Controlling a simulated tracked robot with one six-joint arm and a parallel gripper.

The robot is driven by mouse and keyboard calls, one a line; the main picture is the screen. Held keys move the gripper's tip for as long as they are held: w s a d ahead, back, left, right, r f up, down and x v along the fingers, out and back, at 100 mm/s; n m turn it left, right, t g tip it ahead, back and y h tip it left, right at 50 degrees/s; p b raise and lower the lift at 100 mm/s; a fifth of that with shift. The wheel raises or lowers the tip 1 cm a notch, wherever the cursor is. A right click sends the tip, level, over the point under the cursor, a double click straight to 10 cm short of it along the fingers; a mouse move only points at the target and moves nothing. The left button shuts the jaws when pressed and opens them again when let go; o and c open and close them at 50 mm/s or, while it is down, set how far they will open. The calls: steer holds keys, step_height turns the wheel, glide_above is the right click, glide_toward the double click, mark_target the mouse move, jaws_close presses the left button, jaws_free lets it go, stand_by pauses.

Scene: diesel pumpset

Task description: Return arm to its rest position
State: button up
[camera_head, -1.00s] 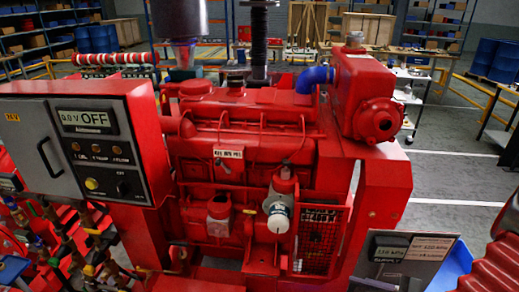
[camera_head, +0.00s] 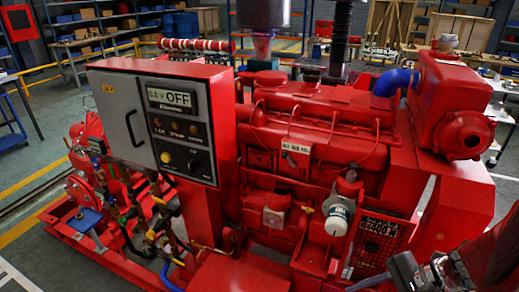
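A dark red part of what looks like my arm (camera_head: 492,252) enters at the lower right corner. A metallic joint and grey pieces at its lower left end look like my gripper (camera_head: 395,277), cut by the bottom edge. I cannot make out whether its fingers are apart or together, and I see nothing clearly held. The end appears in front of the red diesel pumpset (camera_head: 320,120), near the mesh guard (camera_head: 380,238) at its lower right. I cannot tell the gap between them.
The control panel (camera_head: 160,125) with an OFF display stands left of the engine. Valves and pipes (camera_head: 150,225) sit below it. A white-capped canister (camera_head: 337,220) projects from the engine front. Shelves (camera_head: 90,30) line the back. Grey floor (camera_head: 40,160) is open at the left.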

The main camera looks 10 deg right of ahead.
steer(key=w+a+r+n+t+h, duration=0.2)
steer(key=a+r+n+h, duration=0.5)
steer(key=a+r+n, duration=0.6)
steer(key=shift+r+n, duration=0.7)
steer(key=shift+n, duration=0.2)
